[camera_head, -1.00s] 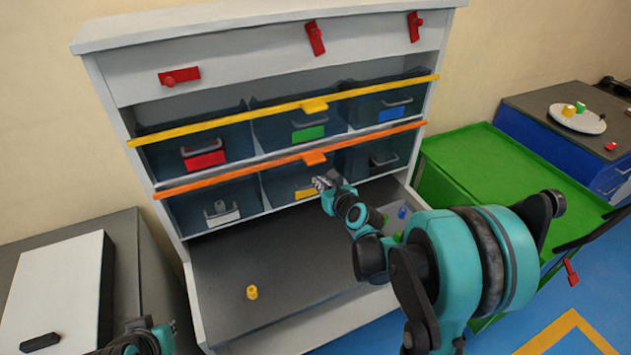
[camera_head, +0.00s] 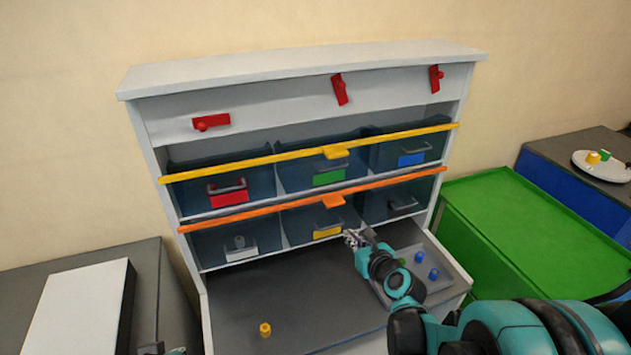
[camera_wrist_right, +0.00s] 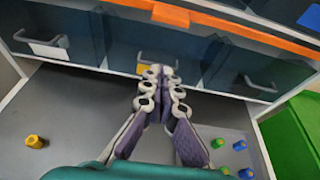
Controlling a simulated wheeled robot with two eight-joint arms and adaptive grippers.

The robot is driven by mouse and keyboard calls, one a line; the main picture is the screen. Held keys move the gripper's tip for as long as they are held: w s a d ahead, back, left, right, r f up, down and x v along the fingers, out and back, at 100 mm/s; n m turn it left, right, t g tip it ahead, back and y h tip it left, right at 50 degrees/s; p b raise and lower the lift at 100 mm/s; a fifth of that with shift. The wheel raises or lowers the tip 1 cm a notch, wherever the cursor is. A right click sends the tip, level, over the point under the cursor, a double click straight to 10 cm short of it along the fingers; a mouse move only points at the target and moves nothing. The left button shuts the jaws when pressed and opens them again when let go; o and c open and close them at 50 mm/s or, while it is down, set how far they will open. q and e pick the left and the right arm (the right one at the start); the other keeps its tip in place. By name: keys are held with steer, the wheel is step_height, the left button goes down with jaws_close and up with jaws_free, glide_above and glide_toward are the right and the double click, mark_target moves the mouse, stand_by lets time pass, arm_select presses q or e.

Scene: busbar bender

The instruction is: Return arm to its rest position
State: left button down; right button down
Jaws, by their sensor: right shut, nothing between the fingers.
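My right gripper (camera_head: 354,239) is in front of the lower middle drawer, the one with a yellow label (camera_head: 328,232). In the right wrist view its fingers (camera_wrist_right: 160,78) are closed together with nothing between them, above the grey work surface (camera_head: 285,300). The right arm (camera_head: 390,280) reaches in from the lower right. Of my left arm, only a small dark and teal part shows at the bottom left edge; its fingers are not visible.
A yellow peg (camera_head: 265,330) stands on the work surface. A grey tray (camera_head: 440,283) with blue and green pegs lies at its right. Orange (camera_head: 290,205) and yellow (camera_head: 290,155) bars cross the drawers. A green table (camera_head: 530,225) stands right, a white box (camera_head: 80,305) left.

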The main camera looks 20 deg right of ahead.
steer(key=s+a+n+g+y, duration=0.15)
steer(key=s+a+n, duration=0.25)
steer(key=n, duration=0.5)
steer(key=s+a+n+g+h, duration=0.1)
steer(key=s+a+n+g, duration=0.1)
steer(key=s+a+n, duration=0.45)
steer(key=s+d+n+g+h, duration=0.1)
steer(key=s+d+n+g, duration=0.1)
steer(key=s+n, duration=0.8)
steer(key=n+g, duration=0.1)
steer(key=n, duration=0.8)
steer(key=shift+s+d+f+h, duration=0.25)
steer(key=shift+s+d+h, duration=0.1)
steer(key=shift+s, duration=0.05)
